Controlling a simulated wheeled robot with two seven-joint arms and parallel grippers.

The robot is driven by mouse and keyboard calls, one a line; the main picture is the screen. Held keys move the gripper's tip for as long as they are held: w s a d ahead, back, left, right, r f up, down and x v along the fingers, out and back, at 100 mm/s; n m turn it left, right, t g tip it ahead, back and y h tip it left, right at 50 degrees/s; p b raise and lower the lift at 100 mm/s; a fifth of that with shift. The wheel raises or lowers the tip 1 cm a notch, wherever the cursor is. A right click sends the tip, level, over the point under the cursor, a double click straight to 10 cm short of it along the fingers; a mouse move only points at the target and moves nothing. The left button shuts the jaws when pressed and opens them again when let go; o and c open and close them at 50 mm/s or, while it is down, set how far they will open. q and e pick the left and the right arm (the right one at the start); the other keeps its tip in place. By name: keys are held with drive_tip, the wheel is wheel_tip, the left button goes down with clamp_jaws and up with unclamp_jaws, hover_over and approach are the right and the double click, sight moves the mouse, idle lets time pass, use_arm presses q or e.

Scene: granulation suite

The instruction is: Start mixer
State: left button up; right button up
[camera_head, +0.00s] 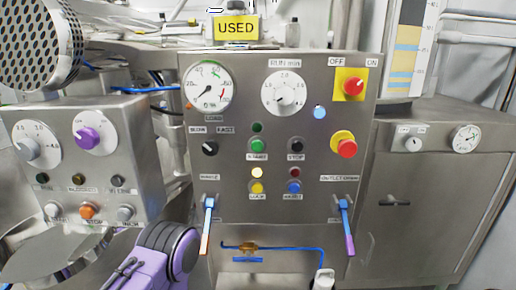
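The steel mixer control panel (232,205) faces me in the middle. A green button (257,145) sits above a label that seems to read START. A black button (295,146) labelled STOP is to its right. A dark green lamp (257,127) is above the green button. A red rotary switch (350,87) on a yellow plate sits between OFF and ON. Below it is a red mushroom button (346,148) on yellow. A black SLOW/FAST selector (210,148) is at left. A lavender arm link of mine shows at the bottom left; neither gripper is visible.
A smaller panel (140,165) with knobs and buttons stands at left. Two lever handles, blue-orange (207,225) and blue-purple (347,228), jut from the main panel's lower sides. A steel cabinet (420,210) stands at right. A yellow USED sign (236,28) is above.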

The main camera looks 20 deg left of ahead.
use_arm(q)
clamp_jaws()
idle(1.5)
